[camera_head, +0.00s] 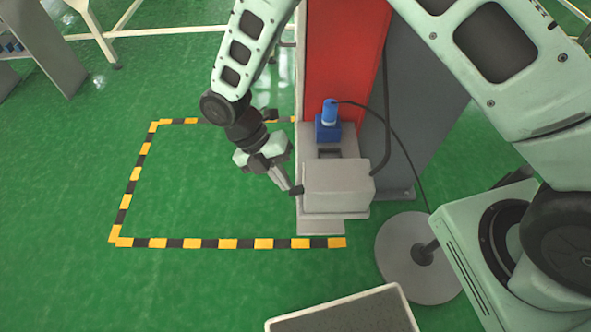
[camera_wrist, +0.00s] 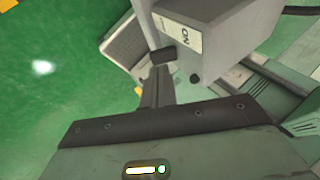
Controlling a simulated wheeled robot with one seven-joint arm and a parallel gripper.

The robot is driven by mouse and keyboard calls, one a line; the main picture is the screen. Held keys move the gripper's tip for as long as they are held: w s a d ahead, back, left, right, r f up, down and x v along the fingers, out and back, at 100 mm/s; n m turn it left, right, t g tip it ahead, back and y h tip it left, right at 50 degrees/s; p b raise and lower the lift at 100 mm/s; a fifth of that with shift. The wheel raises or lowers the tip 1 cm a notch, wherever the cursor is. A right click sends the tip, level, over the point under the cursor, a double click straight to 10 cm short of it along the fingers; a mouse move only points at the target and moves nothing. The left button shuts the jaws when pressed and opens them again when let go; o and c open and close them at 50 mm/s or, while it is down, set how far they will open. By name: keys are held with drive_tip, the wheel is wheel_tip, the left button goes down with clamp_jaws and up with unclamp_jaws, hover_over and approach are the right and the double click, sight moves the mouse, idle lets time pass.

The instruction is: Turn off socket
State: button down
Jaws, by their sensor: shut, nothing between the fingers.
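The socket unit is a light grey box (camera_head: 338,187) on a stand against the red and grey column. A blue plug (camera_head: 329,112) stands upright in a blue socket part behind the box. In the wrist view the grey box (camera_wrist: 222,50) carries a pale label (camera_wrist: 190,38) with rotated letters reading like ON. A small black switch handle (camera_wrist: 162,56) sits at the box's side, on a light grey bar. My gripper (camera_head: 289,187) is shut and empty at the left side of the box. In the wrist view its fingertips (camera_wrist: 158,78) are just below the handle; contact cannot be told.
A black cable runs from the plug to the right. A round grey base with a post (camera_head: 420,255) stands right of the box. Yellow-black floor tape (camera_head: 210,243) bounds clear green floor on the left. A grey-topped surface (camera_head: 345,312) lies at the bottom.

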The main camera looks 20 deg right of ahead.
drive_tip(key=shift+d+r, duration=0.1)
drive_tip(key=shift+r, duration=0.05)
drive_tip(key=shift+s+d+r+p, duration=0.2)
drive_tip(key=shift+d+p, duration=0.3)
drive_tip(key=shift+d, duration=0.15)
